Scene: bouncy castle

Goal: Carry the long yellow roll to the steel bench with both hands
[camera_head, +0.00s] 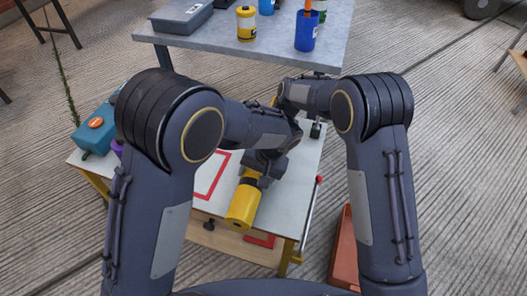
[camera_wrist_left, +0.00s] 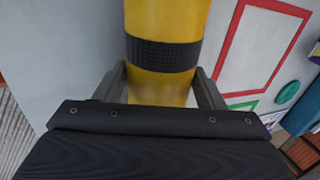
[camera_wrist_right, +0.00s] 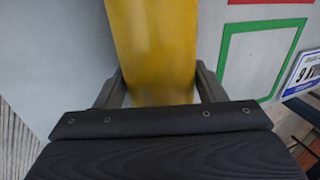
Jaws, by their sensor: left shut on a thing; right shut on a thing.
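The long yellow roll (camera_head: 243,208) lies lengthwise over a low white-topped table (camera_head: 305,165); its near end shows and my arms hide much of the rest. My left gripper (camera_head: 262,172) is shut on it; in the left wrist view its fingers (camera_wrist_left: 163,82) sit on both sides of the roll beside a black band (camera_wrist_left: 163,53). In the right wrist view my right gripper (camera_wrist_right: 160,88) is shut on a plain yellow stretch of it. I cannot tell whether the roll touches the tabletop. The steel bench (camera_head: 270,52) stands beyond the low table.
The bench holds a grey case (camera_head: 182,15), a yellow can (camera_head: 246,24) and a blue cup (camera_head: 307,32); its front edge has bare room. A teal box (camera_head: 97,128) stands at the low table's left. An orange-red bin (camera_head: 344,255) stands on the floor at right.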

